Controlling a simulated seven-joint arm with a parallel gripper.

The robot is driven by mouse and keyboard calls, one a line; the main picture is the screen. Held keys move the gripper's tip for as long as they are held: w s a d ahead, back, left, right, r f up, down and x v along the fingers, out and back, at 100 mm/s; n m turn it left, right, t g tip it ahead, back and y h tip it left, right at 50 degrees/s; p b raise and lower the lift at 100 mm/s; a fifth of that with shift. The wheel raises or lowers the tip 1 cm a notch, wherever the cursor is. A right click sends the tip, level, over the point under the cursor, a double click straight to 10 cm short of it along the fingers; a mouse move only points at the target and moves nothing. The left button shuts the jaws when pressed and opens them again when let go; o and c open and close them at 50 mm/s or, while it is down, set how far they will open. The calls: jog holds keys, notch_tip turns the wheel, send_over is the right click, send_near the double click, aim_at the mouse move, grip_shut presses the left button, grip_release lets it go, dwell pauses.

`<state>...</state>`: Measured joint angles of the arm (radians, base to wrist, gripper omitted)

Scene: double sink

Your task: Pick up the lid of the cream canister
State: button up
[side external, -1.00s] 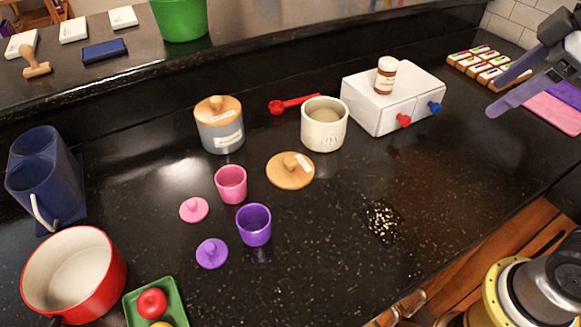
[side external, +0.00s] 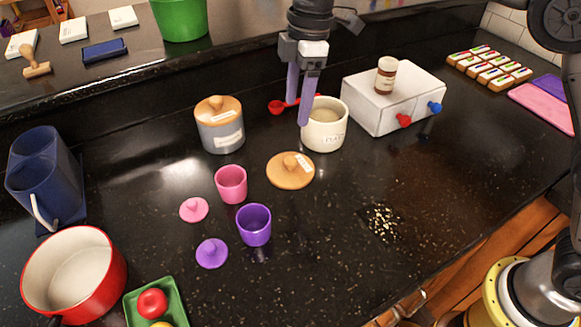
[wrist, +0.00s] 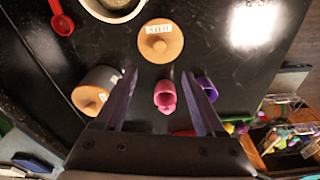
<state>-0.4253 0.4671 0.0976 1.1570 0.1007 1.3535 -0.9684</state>
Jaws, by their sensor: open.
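The cream canister (side external: 324,135) stands uncovered on the black counter; its rim also shows in the wrist view (wrist: 124,16). A round wooden lid (side external: 288,178) with a knob and a white label lies flat in front of it, and shows at the top middle of the wrist view (wrist: 160,40). My gripper (side external: 298,113), with long purple fingers, is open and empty, pointing down. In the side view it appears beside the canister's left rim, overlapping it; its exact height is unclear. In the wrist view the lid lies beyond the fingertips (wrist: 158,74).
A grey canister (side external: 222,135) with its wooden lid on stands to the left. Pink (side external: 231,185) and purple (side external: 254,228) cups with loose lids are nearer. A red scoop (side external: 277,107) lies behind. A white drawer box (side external: 373,113) stands right. The front-right counter is mostly clear.

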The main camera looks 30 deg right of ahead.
aim_at(291, 160)
jog(key=f, duration=0.8)
jog(key=a+f, duration=0.1)
jog(key=f, duration=0.4)
jog(key=shift+w+a+f, duration=0.1)
grip_shut()
